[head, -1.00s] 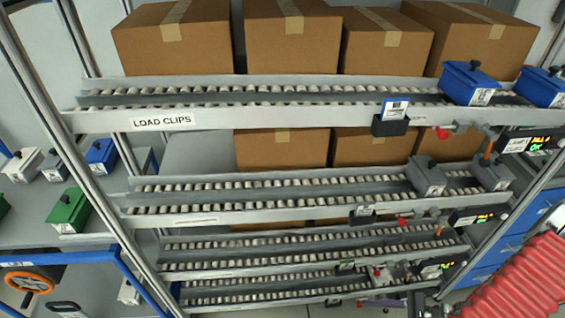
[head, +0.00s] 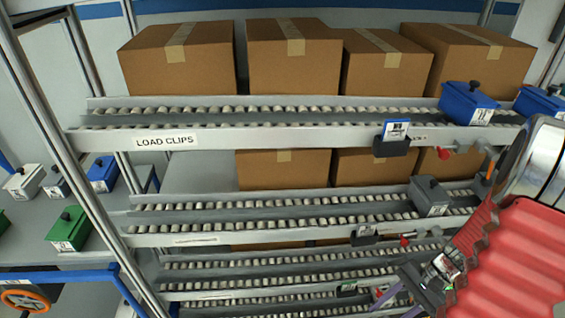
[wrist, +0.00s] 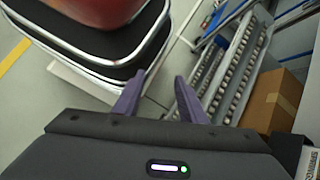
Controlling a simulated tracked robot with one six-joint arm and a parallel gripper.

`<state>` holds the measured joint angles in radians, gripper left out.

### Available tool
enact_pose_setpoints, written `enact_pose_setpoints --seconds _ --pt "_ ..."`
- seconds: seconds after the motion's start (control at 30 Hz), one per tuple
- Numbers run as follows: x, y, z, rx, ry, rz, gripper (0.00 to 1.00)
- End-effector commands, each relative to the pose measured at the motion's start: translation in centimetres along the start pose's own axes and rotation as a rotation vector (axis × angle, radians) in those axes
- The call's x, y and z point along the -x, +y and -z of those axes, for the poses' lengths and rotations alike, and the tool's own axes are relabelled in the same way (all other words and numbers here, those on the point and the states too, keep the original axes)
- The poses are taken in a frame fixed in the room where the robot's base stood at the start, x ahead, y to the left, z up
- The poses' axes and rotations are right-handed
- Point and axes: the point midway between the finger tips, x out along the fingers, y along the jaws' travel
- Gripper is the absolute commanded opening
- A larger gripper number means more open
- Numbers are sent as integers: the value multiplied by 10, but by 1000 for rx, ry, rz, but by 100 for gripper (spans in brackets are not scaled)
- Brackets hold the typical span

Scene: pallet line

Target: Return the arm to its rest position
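My gripper shows in the wrist view (wrist: 160,79) with its two purple fingers apart. Nothing is between them, so it is open and empty. In the head view my red-sleeved arm fills the lower right, in front of the rack's right end. Only a small purple part of the gripper shows there, low beside the arm, and its fingertips are not clear.
A roller rack labelled LOAD CLIPS (head: 260,137) spans the head view. Cardboard boxes (head: 178,58) stand behind its rollers. Blue bins (head: 467,105) and a grey bin (head: 429,197) sit at its right. A green bin (head: 69,229) is at left. Grey floor (wrist: 40,100) shows in the wrist view.

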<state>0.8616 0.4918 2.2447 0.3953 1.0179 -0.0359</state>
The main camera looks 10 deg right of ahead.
Motion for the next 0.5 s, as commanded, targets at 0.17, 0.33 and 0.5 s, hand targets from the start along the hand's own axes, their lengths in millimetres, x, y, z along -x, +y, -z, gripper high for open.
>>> enact_pose_setpoints --seconds 0.17,0.33,0.5 --pt "19 -11 -16 106 89 -77 38" --pt "35 -22 -32 205 171 -142 38" --pt "51 -33 -48 306 254 -199 38"
